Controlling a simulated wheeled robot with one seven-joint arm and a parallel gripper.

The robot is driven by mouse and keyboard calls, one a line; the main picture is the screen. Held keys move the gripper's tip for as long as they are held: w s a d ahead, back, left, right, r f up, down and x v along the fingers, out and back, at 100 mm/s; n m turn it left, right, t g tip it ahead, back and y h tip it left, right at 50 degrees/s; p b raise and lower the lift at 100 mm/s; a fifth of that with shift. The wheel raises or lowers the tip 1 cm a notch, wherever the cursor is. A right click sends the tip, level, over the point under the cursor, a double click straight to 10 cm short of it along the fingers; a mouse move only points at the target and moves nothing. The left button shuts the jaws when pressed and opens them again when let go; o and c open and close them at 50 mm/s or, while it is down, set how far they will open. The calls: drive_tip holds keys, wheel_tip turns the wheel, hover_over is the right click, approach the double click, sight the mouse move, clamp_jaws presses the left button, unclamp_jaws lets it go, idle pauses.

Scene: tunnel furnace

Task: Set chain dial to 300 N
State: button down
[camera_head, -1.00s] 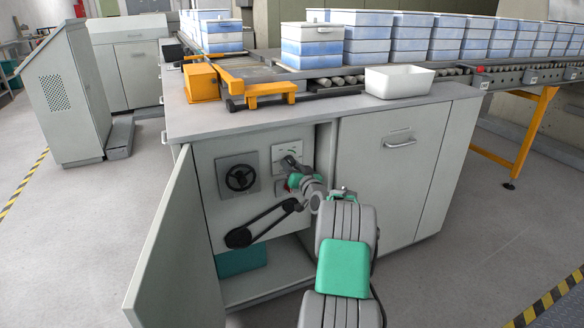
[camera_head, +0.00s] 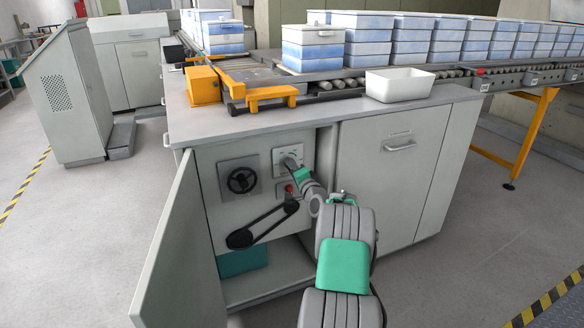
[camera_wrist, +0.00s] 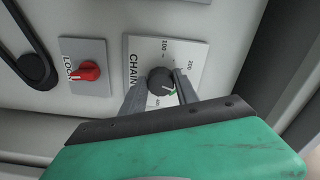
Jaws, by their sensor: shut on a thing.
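The chain dial is a dark round knob (camera_wrist: 160,81) on a pale plate (camera_wrist: 190,52) marked CHAIN in the wrist view. The numbers 100, 200 and 400 can be read around it. The knob's pale green-white pointer mark points to the lower right, between 200 and 400; a 300 label is not readable there. My gripper (camera_wrist: 160,90) is shut on the knob, with one finger on each side. In the head view, the plate (camera_head: 281,154) is inside the open cabinet and my gripper (camera_head: 292,164) covers the knob.
A red LOCK knob (camera_wrist: 88,71) sits beside the chain plate. The open cabinet door (camera_head: 172,245) stands to the left, and the closed cabinet front (camera_head: 380,190) to the right.

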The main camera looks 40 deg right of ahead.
drive_tip(key=shift+m+p, duration=0.3)
drive_tip(key=shift+m, duration=0.9)
drive_tip(key=c, duration=0.9)
unclamp_jaws()
drive_tip(key=shift+r, duration=0.1)
drive_tip(key=p+v, duration=0.1)
drive_tip(key=v, duration=0.6)
drive_tip(key=shift+s+a+p, duration=0.2)
drive_tip(key=shift+s+p, duration=0.15)
drive_tip(key=shift+s, duration=0.05)
